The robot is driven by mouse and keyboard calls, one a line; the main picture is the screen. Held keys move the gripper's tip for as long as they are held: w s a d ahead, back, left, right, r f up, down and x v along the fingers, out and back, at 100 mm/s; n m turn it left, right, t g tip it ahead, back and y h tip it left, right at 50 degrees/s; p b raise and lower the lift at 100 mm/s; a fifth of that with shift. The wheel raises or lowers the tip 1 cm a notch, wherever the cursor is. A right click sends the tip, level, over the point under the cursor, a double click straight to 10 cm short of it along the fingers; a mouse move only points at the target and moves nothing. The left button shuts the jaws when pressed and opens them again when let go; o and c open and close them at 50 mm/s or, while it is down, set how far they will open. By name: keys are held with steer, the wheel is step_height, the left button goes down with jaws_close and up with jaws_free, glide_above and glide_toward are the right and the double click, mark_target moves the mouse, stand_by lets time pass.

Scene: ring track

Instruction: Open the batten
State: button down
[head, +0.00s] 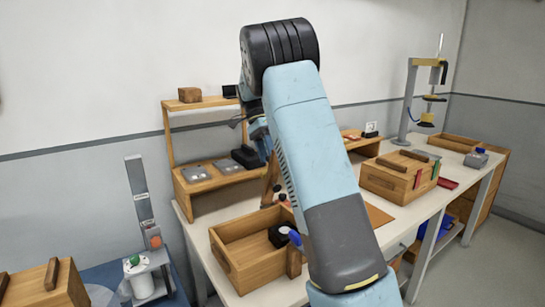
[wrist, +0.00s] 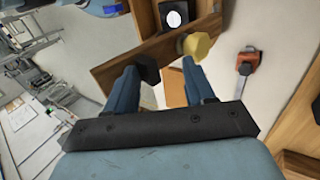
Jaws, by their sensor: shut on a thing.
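The batten (wrist: 118,66) is a brown wooden bar lying slantwise across the top of the wrist view, just beyond my fingers. In the head view a short dark wooden piece (head: 294,263) at the box's right end looks like part of it. My gripper (wrist: 169,62) has two blue fingers against the batten, shut on it, with a gap between them. A black knob-like end (wrist: 146,69) and a yellow one (wrist: 196,45) show at the fingertips; I cannot tell whether they belong to the batten. In the head view my arm hides most of the gripper.
An open wooden box (head: 236,262) stands beside the gripper, with a black block with a white disc (head: 280,236) in it. A wooden shelf stand (head: 208,180) is behind.

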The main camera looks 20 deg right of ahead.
steer(key=c, duration=1.7)
jaws_free()
steer(key=shift+w+a+f, duration=0.5)
steer(key=shift+w+f, duration=0.25)
steer(key=shift+w, duration=0.05)
steer(key=o, duration=1.2)
steer(key=shift+w+f, duration=0.1)
steer(key=shift+w, duration=0.15)
steer(key=shift+c, duration=0.2)
steer(key=shift+w+r, duration=0.2)
steer(key=shift+r, duration=0.1)
steer(key=shift+c, duration=0.8)
steer(key=v, duration=0.5)
steer(key=shift+w+d+r, duration=0.15)
steer(key=shift+w+r, duration=0.05)
steer(key=shift+r, duration=0.15)
steer(key=c, duration=0.4)
steer(key=shift+w+r, duration=0.25)
steer(key=shift+r, duration=0.35)
